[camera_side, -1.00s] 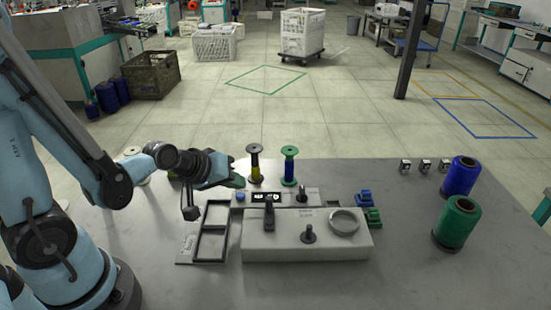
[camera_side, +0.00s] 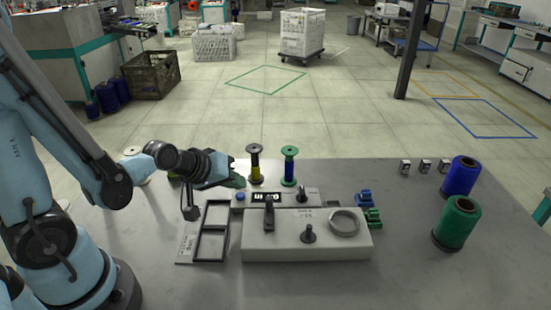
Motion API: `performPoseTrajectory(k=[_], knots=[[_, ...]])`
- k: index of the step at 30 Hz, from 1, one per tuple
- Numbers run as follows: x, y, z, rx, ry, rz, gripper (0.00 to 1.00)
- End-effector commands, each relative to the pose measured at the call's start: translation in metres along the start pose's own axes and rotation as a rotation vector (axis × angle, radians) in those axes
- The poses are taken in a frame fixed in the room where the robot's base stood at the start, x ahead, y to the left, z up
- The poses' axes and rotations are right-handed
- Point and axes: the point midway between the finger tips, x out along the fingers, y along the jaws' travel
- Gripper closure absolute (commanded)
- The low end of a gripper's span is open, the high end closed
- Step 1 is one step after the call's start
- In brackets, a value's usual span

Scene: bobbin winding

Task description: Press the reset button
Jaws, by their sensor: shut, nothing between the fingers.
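A black-framed tray (camera_side: 212,231) lies left of the winder. Blue (camera_side: 461,176) and green (camera_side: 457,222) thread cones stand at right. The table's front right is clear.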

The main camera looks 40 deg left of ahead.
Motion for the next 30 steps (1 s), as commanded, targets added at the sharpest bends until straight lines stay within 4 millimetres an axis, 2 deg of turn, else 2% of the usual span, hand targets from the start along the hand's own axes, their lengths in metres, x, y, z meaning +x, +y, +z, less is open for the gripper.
performPoseTrajectory(k=[24, 30], knots=[[-0.0002, 0.0001, -0.0003, 0.0, 0.0, 0.0, 1.0], [-0.0076, 0.0056, -0.0057, 0.0, 0.0, 0.0, 1.0]])
